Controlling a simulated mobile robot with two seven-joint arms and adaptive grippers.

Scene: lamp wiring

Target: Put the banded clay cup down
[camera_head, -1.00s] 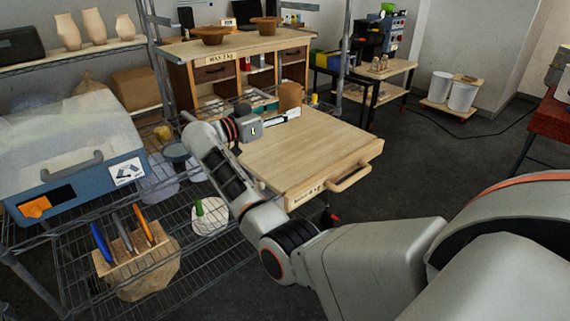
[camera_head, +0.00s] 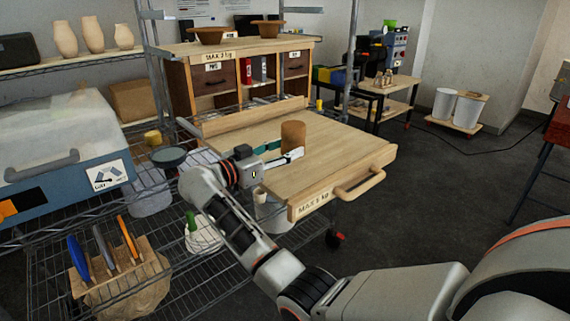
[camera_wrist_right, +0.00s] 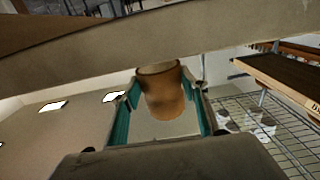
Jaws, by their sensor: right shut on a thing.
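The banded clay cup (camera_head: 292,137) is a brown, upright cylinder. It shows over the pale wooden pull-out board (camera_head: 335,146) marked "MAX 5 kg", toward its left side. I cannot tell whether its base touches the board. My right gripper (camera_head: 279,153) reaches in from the left and is shut on the cup. In the right wrist view the cup (camera_wrist_right: 163,96) sits between the two teal-padded fingers (camera_wrist_right: 164,104), its open rim showing. My left gripper is not in view.
Most of the board right of the cup is bare. Its front has a wooden handle (camera_head: 360,187). Behind it stands a wooden cabinet (camera_head: 204,84) with two bowls on top. At left are a wire rack (camera_head: 181,264), a blue machine (camera_head: 67,190) and a tool holder (camera_head: 122,272).

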